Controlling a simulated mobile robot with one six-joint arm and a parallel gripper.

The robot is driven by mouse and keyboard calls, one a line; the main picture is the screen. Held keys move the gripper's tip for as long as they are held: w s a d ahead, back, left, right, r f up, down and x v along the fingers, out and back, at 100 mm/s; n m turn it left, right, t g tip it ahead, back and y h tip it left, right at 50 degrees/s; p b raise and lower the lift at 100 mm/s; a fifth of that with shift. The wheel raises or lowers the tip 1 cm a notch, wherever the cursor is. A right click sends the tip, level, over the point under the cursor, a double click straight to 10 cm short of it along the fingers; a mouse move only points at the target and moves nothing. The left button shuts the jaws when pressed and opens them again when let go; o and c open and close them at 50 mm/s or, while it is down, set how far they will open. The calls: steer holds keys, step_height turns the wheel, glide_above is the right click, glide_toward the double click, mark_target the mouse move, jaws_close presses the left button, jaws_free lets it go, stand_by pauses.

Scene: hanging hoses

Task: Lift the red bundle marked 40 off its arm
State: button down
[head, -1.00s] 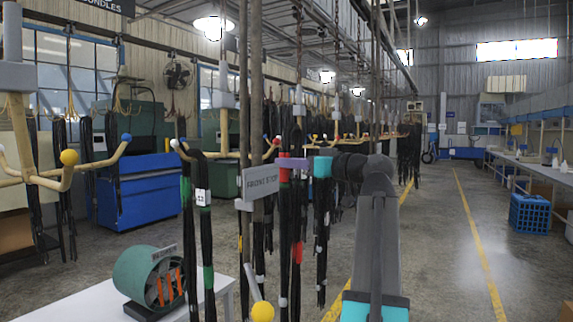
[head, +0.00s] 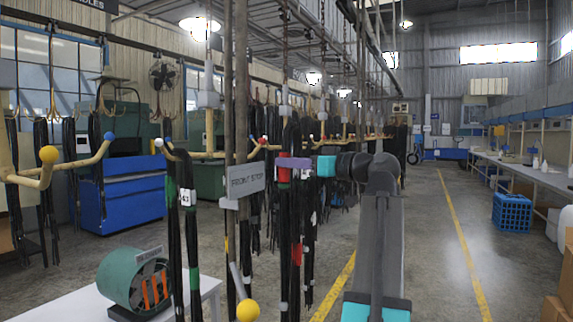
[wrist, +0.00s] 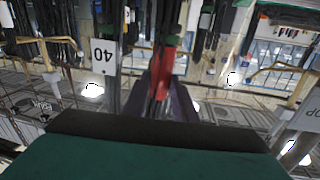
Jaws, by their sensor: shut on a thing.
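The red bundle (head: 284,175) is a set of black hoses with a red band, hanging right of the grey front-stop sign. In the wrist view its red band (wrist: 164,72) lies between my purple fingers, and a white tag reading 40 (wrist: 103,56) shows upside down beside it. My gripper (head: 293,163) is shut on the bundle near the red band, reaching in from the right. Black hose rises above the gripper and hangs below it. Whether the top of the bundle touches its arm is hidden among hoses and posts.
A bundle tagged 63 (head: 187,197) hangs left of the front-stop sign (head: 246,181). Posts and ball-tipped wooden arms stand close by; a yellow ball (head: 247,310) is low in front. A green fan drum (head: 138,288) sits on a white table. The floor to the right is open.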

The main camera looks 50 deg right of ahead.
steer(key=shift+s+d+r+b, duration=0.15)
steer(key=shift+s+d, duration=0.1)
steer(key=shift+s, duration=0.7)
steer(key=shift+s+d+f+b, duration=0.1)
steer(key=shift+s+d+b, duration=0.1)
steer(key=shift+s, duration=0.75)
steer(key=shift+s+d+r+b, duration=0.1)
steer(key=shift+s+d, duration=0.15)
steer(key=shift+s, duration=0.7)
